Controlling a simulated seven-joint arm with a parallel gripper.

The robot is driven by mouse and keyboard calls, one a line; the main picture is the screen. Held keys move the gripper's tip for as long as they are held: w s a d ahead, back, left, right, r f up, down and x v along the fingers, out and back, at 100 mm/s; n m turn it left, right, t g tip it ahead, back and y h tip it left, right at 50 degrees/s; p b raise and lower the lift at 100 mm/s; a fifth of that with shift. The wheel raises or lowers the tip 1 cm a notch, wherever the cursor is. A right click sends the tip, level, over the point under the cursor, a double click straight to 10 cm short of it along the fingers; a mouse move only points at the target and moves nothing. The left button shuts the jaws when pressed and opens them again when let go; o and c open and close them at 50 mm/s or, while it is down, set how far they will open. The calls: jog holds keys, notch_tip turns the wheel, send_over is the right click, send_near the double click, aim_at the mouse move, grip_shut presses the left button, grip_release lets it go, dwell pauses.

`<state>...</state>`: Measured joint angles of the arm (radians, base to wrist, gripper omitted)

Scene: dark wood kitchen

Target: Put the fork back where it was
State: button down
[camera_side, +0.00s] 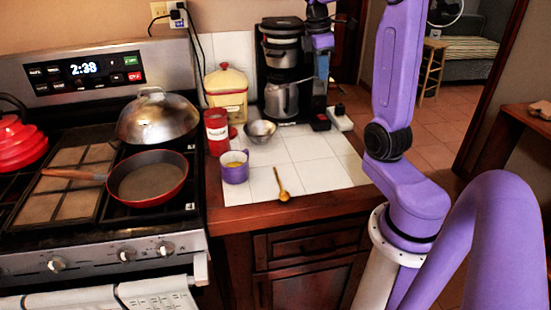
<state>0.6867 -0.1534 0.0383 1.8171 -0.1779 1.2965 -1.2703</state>
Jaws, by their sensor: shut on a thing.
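My gripper (321,44) is at the top of the view, pointing down in front of the right side of the coffee maker. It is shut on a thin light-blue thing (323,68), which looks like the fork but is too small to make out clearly. The held thing is above the white tiled counter (310,152). No other fork shows on the counter or stove. A wooden spoon (281,188) lies near the counter's front edge.
A red pan (148,178) and a domed lid (158,118) are on the stove.

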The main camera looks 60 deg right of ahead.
jog(key=t+y, duration=0.1)
jog(key=y, duration=0.1)
send_over(314, 153)
notch_tip(314, 153, down, 22)
jog(key=shift+r, duration=0.25)
jog(key=shift+f, duration=2)
jog(key=shift+f, duration=0.1)
jog(key=c, duration=1.3)
grip_release()
jog(key=shift+o, duration=0.2)
